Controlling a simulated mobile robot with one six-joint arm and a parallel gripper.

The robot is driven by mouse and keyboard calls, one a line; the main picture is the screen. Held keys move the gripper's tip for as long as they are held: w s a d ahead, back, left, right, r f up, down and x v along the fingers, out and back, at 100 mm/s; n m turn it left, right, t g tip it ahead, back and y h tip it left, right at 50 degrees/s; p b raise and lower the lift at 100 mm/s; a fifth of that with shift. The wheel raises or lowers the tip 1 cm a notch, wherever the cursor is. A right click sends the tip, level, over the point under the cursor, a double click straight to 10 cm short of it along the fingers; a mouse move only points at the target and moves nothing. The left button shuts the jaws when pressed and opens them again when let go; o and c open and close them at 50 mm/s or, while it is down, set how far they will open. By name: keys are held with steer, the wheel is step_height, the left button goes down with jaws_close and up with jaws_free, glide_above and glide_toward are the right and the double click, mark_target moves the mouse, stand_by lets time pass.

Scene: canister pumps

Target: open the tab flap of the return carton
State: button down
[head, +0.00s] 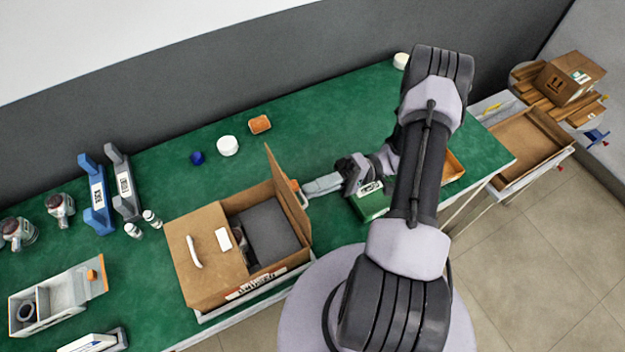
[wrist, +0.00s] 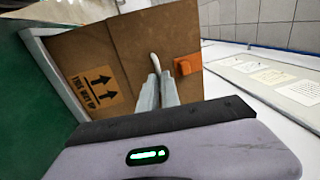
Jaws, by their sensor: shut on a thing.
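The return carton (head: 205,285) is an open-topped brown box on the green bench. Its right flap, with an orange tab (head: 294,185), stands raised and roughly upright. In the wrist view, this tab flap (wrist: 135,35) fills the middle, with its orange tab (wrist: 187,65) beside a pale handle (wrist: 154,62). My gripper (head: 308,188) reaches in from the right, on the flap's outer side. In the wrist view my gripper (wrist: 156,80) has its fingers close together on the pale handle. The exact grip is partly hidden by the fingers.
The carton's left flap (head: 205,245) lies flat and has a white handle. A dark grey block (head: 268,228) sits inside. A green box (head: 371,206) stands near my wrist. A white lid (head: 227,146) and an orange box (head: 260,124) lie behind; the bench is clear between.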

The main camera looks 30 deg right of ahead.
steer(key=shift+d+f+y, duration=0.15)
steer(key=shift+f+y, duration=0.1)
steer(key=shift+y, duration=0.25)
steer(key=shift+s, duration=0.1)
steer(key=c, duration=1.6)
jaws_free()
steer(key=shift+o, duration=0.2)
